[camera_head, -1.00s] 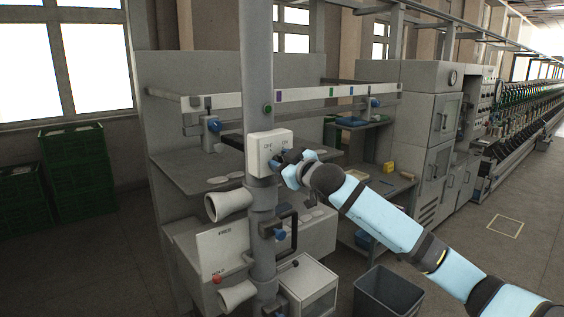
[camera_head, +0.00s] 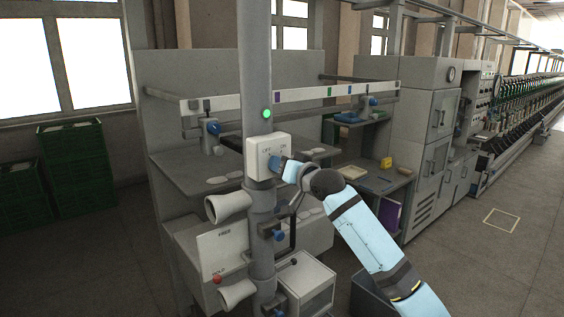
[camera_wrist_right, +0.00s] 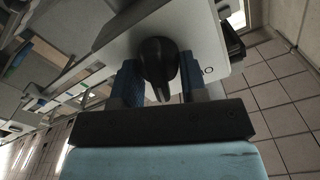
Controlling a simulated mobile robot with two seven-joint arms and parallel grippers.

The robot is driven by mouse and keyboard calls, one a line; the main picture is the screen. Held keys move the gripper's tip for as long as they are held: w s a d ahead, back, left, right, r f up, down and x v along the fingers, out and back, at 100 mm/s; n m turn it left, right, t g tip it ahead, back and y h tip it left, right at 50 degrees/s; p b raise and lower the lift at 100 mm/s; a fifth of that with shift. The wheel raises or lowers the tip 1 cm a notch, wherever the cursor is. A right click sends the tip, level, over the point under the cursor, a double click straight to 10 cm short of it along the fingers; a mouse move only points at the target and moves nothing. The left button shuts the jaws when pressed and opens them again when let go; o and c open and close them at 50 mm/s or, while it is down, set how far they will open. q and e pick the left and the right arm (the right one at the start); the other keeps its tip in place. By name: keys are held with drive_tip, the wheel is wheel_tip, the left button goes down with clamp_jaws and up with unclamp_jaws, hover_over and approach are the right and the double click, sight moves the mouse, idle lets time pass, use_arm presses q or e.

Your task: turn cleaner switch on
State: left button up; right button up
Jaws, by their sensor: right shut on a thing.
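The cleaner switch is a black rotary knob (camera_wrist_right: 158,60) on a pale switch box (camera_head: 268,150) fixed to the grey column. OFF is marked at the left of its face and ON at the right. My right gripper (camera_head: 278,165) is at the box face; in the right wrist view its two blue fingers (camera_wrist_right: 161,84) are shut on the knob, one on each side. In the head view the gripper hides the knob. A green lamp (camera_head: 267,113) above the box glows brightly. My left gripper is not in view.
Two pale horns (camera_head: 229,206) stick out from the column below the box. A FREE/HOLD panel (camera_head: 222,249) stands beside them. Grey shelves (camera_head: 205,180) lie behind, green crates (camera_head: 75,165) at left. Open floor (camera_head: 475,250) lies at right.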

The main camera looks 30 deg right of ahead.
drive_tip(key=shift+m, duration=0.7)
drive_tip(key=shift+d, duration=0.1)
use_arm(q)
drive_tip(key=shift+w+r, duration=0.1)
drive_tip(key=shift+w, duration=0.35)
use_arm(e)
drive_tip(key=shift+m, duration=0.3)
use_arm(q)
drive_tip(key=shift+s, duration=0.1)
use_arm(e)
drive_tip(key=o, duration=0.8)
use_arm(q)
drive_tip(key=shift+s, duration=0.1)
use_arm(e)
drive_tip(key=shift+o, duration=0.2)
